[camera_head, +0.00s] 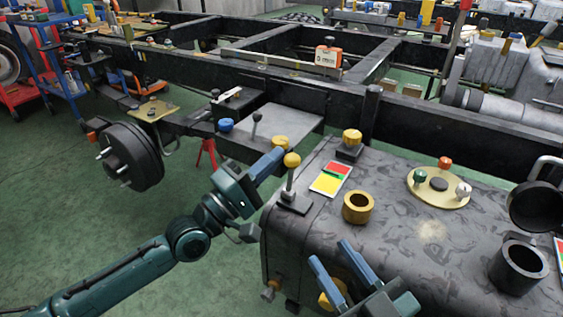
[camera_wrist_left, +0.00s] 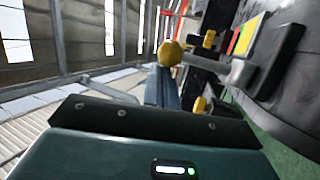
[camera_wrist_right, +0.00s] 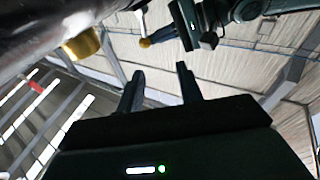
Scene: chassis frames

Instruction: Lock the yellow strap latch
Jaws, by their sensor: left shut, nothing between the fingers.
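A lever with a yellow ball knob (camera_head: 291,160) stands upright on a dark base at the tank's left edge. The knob also shows in the left wrist view (camera_wrist_left: 170,53), just beyond the fingertips. My left gripper (camera_head: 278,157) is shut and empty, its blue fingers close beside the knob on its left; I cannot tell whether they touch. My right gripper (camera_head: 329,251) is open and empty in front of the tank, with its fingers apart in the right wrist view (camera_wrist_right: 160,78). A yellow part (camera_head: 333,292) is partly hidden behind it. No label shows which yellow part is the strap latch.
The dark tank (camera_head: 400,220) carries a yellow ring (camera_head: 358,207), a yellow knob (camera_head: 352,137), a red, yellow and green card (camera_head: 331,179) and a round plate with coloured knobs (camera_head: 439,186). A black cup (camera_head: 518,267) stands at the right. Chassis rails run behind.

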